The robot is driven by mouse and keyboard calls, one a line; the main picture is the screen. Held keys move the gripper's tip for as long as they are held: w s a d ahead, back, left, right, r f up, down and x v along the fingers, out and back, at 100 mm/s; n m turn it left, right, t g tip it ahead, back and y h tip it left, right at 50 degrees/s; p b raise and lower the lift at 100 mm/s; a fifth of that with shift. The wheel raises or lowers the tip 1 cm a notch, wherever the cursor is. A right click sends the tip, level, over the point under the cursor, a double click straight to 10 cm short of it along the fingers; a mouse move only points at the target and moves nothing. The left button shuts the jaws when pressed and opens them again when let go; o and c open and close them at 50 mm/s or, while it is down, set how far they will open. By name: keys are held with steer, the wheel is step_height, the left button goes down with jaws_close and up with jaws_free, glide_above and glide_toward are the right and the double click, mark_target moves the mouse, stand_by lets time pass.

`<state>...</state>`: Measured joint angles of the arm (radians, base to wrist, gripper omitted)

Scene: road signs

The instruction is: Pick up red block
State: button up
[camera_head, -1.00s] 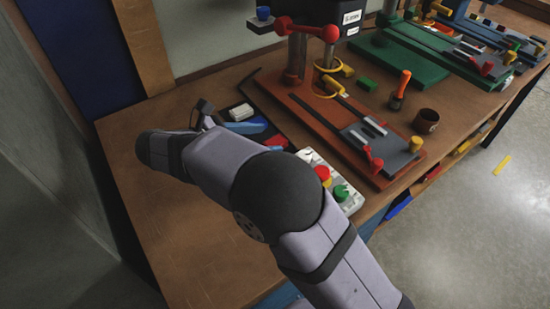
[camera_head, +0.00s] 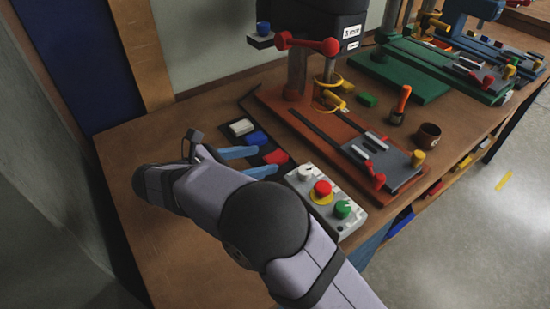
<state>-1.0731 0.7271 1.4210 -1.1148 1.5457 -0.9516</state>
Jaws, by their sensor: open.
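The red block (camera_head: 276,156) lies on a dark tray (camera_head: 267,149), at the end of a row with a blue block (camera_head: 257,138) and a white block (camera_head: 240,127). My gripper (camera_head: 266,159) has two light-blue fingers pointing right, apart from each other. Their tips are close to the red block's left side, one toward its far side and one toward its near side. Nothing shows held between them. Whether the fingers touch the block or reach around it cannot be told.
A grey control box (camera_head: 330,200) with red and green knobs stands just right of the red block. A drill press with a red-brown base (camera_head: 315,125) stands behind it. An orange-handled tool (camera_head: 401,100) and a brown cup (camera_head: 428,135) are farther right. The wooden table's left part is clear.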

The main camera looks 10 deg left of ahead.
mark_target(275, 156)
steer(key=shift+p+x, duration=0.3)
steer(key=shift+x, duration=1.9)
steer(key=c, duration=1.2)
steer(key=shift+r, duration=0.1)
